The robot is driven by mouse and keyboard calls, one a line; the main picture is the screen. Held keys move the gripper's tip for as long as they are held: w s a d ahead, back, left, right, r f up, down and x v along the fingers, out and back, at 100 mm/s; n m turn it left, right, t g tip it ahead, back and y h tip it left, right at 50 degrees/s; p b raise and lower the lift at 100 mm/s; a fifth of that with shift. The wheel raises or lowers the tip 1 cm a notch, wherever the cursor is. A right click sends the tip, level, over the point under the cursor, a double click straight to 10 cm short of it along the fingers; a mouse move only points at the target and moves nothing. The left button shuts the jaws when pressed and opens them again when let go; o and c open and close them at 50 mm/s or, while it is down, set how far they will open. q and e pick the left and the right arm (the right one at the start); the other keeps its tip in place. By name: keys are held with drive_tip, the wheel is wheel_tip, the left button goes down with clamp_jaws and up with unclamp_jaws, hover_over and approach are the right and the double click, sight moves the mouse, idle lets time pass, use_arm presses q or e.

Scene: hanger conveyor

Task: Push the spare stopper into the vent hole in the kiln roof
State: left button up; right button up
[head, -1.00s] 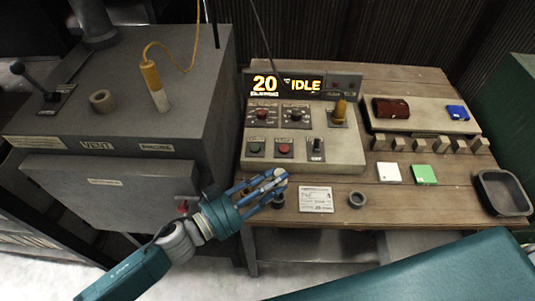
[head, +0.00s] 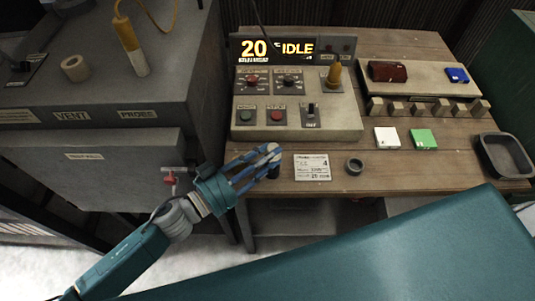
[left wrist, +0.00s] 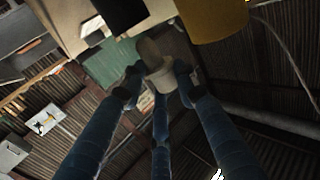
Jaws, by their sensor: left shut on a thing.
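My left gripper (head: 268,153) is over the front left of the wooden table, below the control panel. It is shut on a pale, rounded piece (left wrist: 156,66), seen between the fingers in the left wrist view; it looks like the stopper. In the head view the fingers largely hide it. A dark round piece (head: 273,173) shows just below the fingertips; I cannot tell whether they touch. The grey kiln roof (head: 185,75) is at upper left. A tan ring (head: 75,68) stands there behind the VENT label; its opening is barely visible. My right gripper is out of view.
A yellow-topped probe (head: 131,48) with a cable stands on the roof right of the ring. The control panel (head: 345,125) reads 20 and IDLE. A card (head: 312,167), a small dark ring (head: 354,166) and a grey tray (head: 505,157) lie on the table.

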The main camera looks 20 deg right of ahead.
use_arm(q)
drive_tip(key=shift+a+f, duration=0.1)
drive_tip(key=shift+f, duration=0.05)
idle(0.8)
drive_tip(key=shift+f+b, duration=0.5)
drive_tip(key=shift+f, duration=0.7)
idle(1.3)
drive_tip(key=shift+s+f, duration=0.15)
drive_tip(key=shift+f, duration=0.15)
idle(0.4)
drive_tip(key=shift+r+p, duration=1)
drive_tip(key=shift+r, duration=0.15)
drive_tip(key=shift+f, duration=0.15)
drive_tip(key=shift+f+b, duration=0.45)
drive_tip(key=shift+f, duration=0.3)
idle(0.8)
